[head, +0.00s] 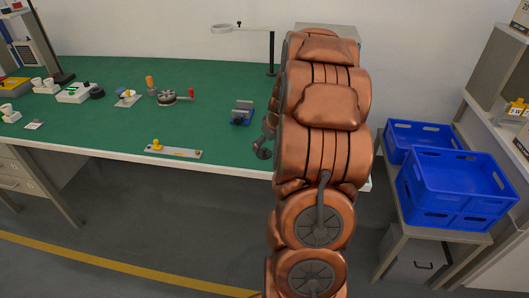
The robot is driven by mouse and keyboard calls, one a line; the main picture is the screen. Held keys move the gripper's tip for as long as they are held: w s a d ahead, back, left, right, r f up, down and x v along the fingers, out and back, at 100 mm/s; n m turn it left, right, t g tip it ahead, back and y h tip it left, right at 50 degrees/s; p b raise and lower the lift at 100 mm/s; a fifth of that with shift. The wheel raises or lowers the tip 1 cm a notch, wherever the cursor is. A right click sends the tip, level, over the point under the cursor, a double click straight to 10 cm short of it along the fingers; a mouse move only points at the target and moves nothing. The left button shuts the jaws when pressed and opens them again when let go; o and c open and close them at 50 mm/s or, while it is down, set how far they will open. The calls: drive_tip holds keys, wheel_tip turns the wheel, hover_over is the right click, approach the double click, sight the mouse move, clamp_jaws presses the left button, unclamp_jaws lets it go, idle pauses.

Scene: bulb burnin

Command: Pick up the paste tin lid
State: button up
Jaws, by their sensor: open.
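I cannot pick out the paste tin lid for certain in the head view. A small dark round piece (97,91) lies on the green bench top at the left, beside a white box with a green top; it is too small to tell what it is. My copper-coloured arm stands across the middle right of the view and hides part of the bench behind it.
Blue crates (455,190) stand at the right. Bench centre is mostly clear.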

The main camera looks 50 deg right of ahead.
sight(265, 149)
drive_tip(key=shift+w+d+f+p, duration=0.25)
drive_tip(key=shift+w+f+p, duration=0.15)
drive_tip(key=shift+f, duration=0.3)
drive_tip(key=shift+x, duration=1.35)
drive_tip(key=c, duration=0.9)
